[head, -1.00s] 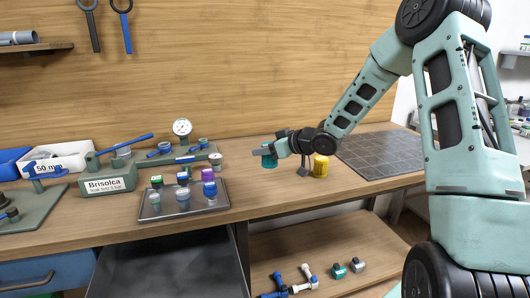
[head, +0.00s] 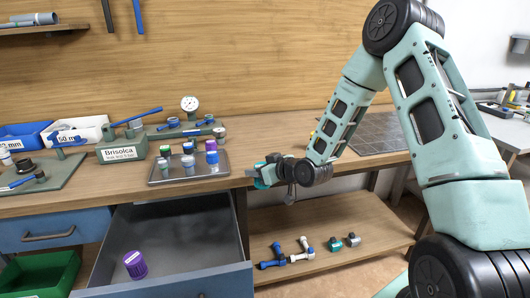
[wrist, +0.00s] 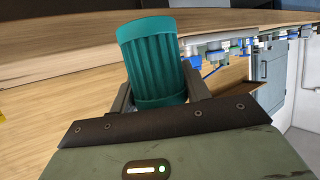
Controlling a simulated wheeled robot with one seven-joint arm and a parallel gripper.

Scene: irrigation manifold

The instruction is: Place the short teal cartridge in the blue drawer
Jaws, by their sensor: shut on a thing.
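The teal cartridge (wrist: 152,62), a ribbed cylinder, is held between the two fingers of my gripper (wrist: 160,92) in the wrist view. In the head view my gripper (head: 264,176) is shut at the bench's front edge, right of the open drawer; only a little of the cartridge (head: 261,184) shows there. The open drawer (head: 215,282) has a blue front and a grey inside. A purple cartridge (head: 135,264) with a pale label stands in its front left part. The rest of its visible floor is bare.
A metal tray (head: 217,176) with several small cartridges stands on the bench above the drawer. A closed blue drawer (head: 52,228) and a green bin (head: 40,275) are at left. A lower shelf (head: 340,240) holds several fittings at right.

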